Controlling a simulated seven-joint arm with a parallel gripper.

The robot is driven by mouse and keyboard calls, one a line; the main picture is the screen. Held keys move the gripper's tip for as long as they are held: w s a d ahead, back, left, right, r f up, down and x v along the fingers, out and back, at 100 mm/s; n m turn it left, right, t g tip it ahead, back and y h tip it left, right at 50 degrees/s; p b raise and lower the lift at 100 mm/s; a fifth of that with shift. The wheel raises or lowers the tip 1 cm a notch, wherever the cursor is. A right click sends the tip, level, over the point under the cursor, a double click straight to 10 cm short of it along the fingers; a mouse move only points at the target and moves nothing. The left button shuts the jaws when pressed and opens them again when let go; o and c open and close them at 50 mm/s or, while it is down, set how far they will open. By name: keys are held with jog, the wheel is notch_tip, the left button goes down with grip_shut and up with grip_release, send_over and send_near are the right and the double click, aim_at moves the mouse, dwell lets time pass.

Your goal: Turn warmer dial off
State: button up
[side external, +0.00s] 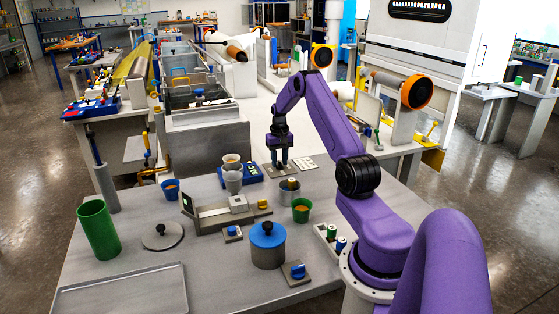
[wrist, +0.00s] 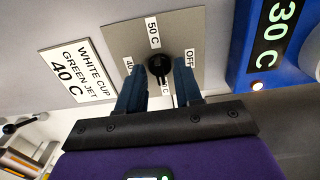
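The warmer dial is a small black knob (wrist: 158,66) on a grey plate (wrist: 120,38) marked "50 C", "OFF" and a partly covered "40". Its pointer direction is hard to tell. My gripper (wrist: 159,75) is open, with one blue finger on each side of the knob; contact cannot be made out. In the side external view my gripper (side external: 279,164) points down at the grey plate (side external: 290,173), and the knob is hidden there. A blue unit (wrist: 250,45) with a green "30 C" display stands beside the plate; it also shows in the side external view (side external: 253,177).
A white card (wrist: 70,72) reads "WHITE CUP GREEN JET 40 C". The front left holds an empty tray (side external: 120,297).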

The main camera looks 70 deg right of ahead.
grip_shut()
jog(key=shift+n, duration=0.4)
jog(key=n, duration=0.3)
jog(key=shift+n, duration=0.4)
jog(key=n, duration=1.3)
jog(key=shift+n, duration=0.3)
